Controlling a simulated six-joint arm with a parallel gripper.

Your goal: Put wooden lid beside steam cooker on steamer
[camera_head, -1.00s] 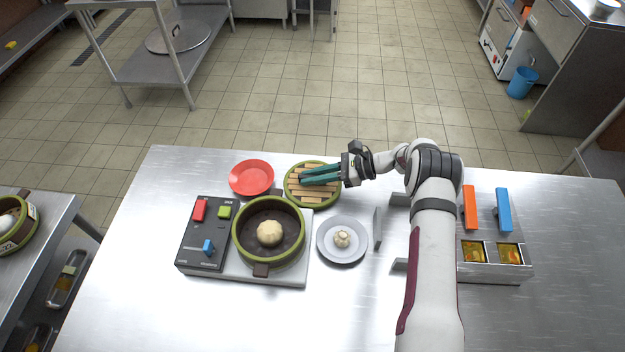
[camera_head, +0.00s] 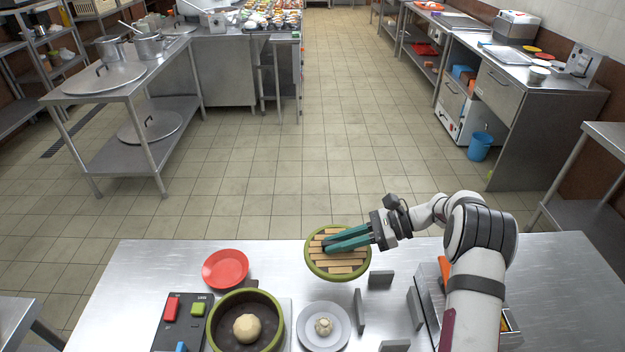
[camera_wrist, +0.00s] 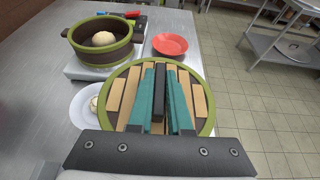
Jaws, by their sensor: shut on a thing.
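The wooden lid (camera_head: 338,270) is round, with light slats and a green rim. In the wrist view the lid (camera_wrist: 116,100) fills the middle, with a dark handle (camera_wrist: 158,90) on top. My gripper (camera_head: 327,244) is shut on this handle; its two teal fingers (camera_wrist: 160,76) lie on either side. The lid looks raised above the table, near its far edge. The steamer (camera_head: 228,311) is a dark, green-rimmed pot left of and nearer than the lid. It is uncovered and holds a pale bun (camera_head: 247,328). It sits on the cooker (camera_head: 180,310), which has coloured controls.
A red plate (camera_head: 225,268) lies left of the lid, beyond the steamer. A grey plate (camera_head: 309,337) with a small bun (camera_head: 323,326) stands right of the steamer. Upright grey plates (camera_head: 359,311) stand right of it. The steel table (camera_head: 150,265) is bare at its far left.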

